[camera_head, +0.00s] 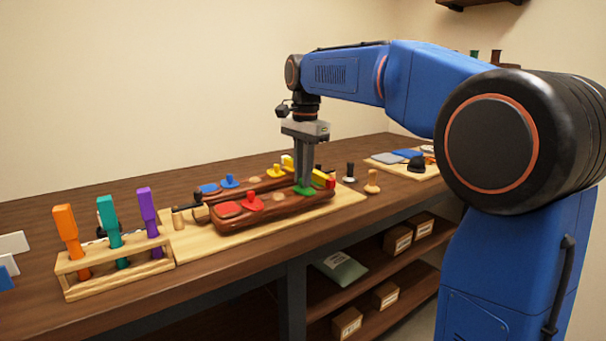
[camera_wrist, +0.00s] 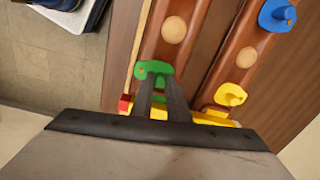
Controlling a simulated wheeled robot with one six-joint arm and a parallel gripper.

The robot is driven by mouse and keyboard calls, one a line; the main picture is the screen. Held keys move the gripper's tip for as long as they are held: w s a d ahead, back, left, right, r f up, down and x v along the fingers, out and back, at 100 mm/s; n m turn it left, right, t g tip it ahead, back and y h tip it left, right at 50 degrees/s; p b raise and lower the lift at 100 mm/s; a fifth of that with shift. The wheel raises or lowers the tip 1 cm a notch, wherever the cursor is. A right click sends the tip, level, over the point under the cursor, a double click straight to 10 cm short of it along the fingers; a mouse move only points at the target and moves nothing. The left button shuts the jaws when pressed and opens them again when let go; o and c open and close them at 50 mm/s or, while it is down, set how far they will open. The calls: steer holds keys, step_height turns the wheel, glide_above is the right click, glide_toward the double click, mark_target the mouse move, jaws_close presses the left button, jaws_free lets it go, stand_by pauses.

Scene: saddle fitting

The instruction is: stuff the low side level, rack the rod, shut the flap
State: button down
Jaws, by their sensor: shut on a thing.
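Two long brown padded panels lie side by side on a pale wooden board; the near panel (camera_head: 290,211) and far panel (camera_head: 270,184) carry coloured tabs. My gripper (camera_head: 304,186) points straight down at the right end of the near panel, shut on the green flap (camera_head: 301,192). In the wrist view its fingers (camera_wrist: 158,84) meet the same green flap (camera_wrist: 150,66) and hide part of it. Rods with orange (camera_head: 66,222), teal (camera_head: 109,215) and purple (camera_head: 148,205) handles stand upright in a wooden rack (camera_head: 120,280). What lies under the green flap is hidden.
A yellow bar (camera_head: 322,180) with a red end lies across the panels' right end, close by my fingers. A red knob (camera_head: 251,199), blue knob (camera_head: 229,181) and yellow knob (camera_head: 275,171) stand up from the panels. Small pegs (camera_head: 372,184) stand to the right.

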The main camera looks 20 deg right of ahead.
steer(key=shift+a+n, duration=0.1)
steer(key=shift+n, duration=0.2)
steer(key=n, duration=0.3)
steer(key=s+a+n, duration=0.1)
steer(key=n, duration=0.1)
steer(key=shift+a+n, duration=0.1)
steer(key=shift+n, duration=0.2)
steer(key=n, duration=0.3)
steer(key=s+n, duration=0.1)
steer(key=n, duration=0.1)
steer(key=shift+s+a+g, duration=0.1)
steer(key=shift+a+g, duration=0.2)
steer(key=shift+a, duration=0.05)
steer(key=n, duration=0.2)
steer(key=s+n, duration=0.1)
steer(key=n, duration=0.2)
steer(key=shift+s, duration=0.15)
steer(key=n, duration=0.2)
steer(key=s+n, duration=0.1)
steer(key=n, duration=0.1)
steer(key=shift+s+d+n, duration=0.1)
steer(key=shift+d+n, duration=0.05)
steer(key=shift+n, duration=0.15)
steer(key=c, duration=1.7)
jaws_free()
